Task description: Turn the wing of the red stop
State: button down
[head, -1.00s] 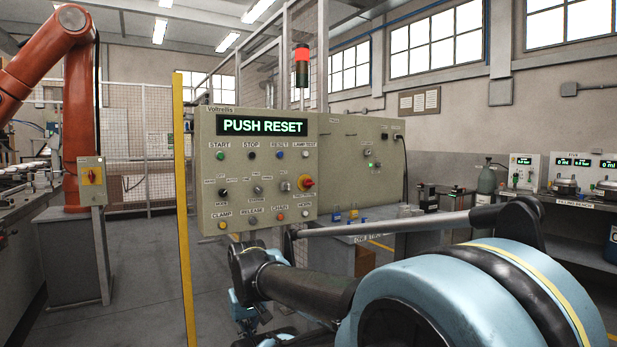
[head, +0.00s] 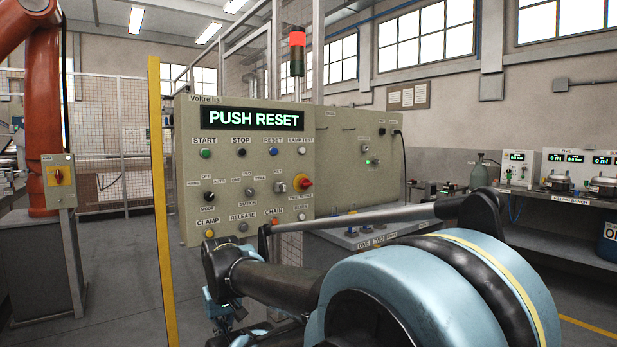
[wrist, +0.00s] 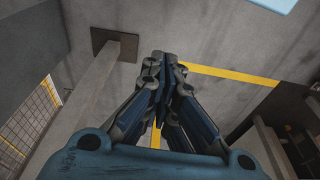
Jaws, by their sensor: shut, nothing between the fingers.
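The panel's display (head: 252,117) reads PUSH RESET. The wing's exact angle is too small to tell. In the wrist view my gripper (wrist: 163,62) is shut and empty, with its fingers together above the grey floor. In the head view my arm reaches low in front of the panel, and the gripper is at the lower left, below the panel and apart from the stop. The stop is not in the wrist view.
A yellow post (head: 161,200) stands left of the panel. A second red switch on a yellow plate (head: 58,177) sits on a box at the far left. An orange robot arm (head: 40,130) stands behind it. A filling bench (head: 570,200) is at the right. Floor between is clear.

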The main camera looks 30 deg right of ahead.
jog(key=w+d+r+t+y, duration=0.1)
jog(key=w+d+r, duration=0.4)
jog(key=r, duration=0.4)
jog(key=w+d+r+t, duration=0.1)
jog(key=w+d+r, duration=0.3)
jog(key=w+r, duration=0.4)
jog(key=w+d+r+y, duration=0.1)
jog(key=w+d+r, duration=0.4)
jog(key=r, duration=0.5)
jog(key=w+d+r+t, duration=0.2)
jog(key=d+r, duration=0.4)
jog(key=d, duration=0.5)
jog(key=w+d+r+t+h, duration=0.1)
jog(key=w+d+r, duration=0.1)
jog(key=d+r, duration=0.65)
jog(key=w+d+r+t, duration=0.2)
jog(key=d+r, duration=0.3)
jog(key=d, duration=0.7)
send_over(311, 183)
jog(key=shift+n, duration=0.3)
jog(key=f, duration=0.7)
jog(key=shift+w+f, duration=0.1)
jog(key=shift+w, duration=0.1)
jog(key=shift+s+f, duration=0.15)
jog(key=shift+f, duration=1.7)
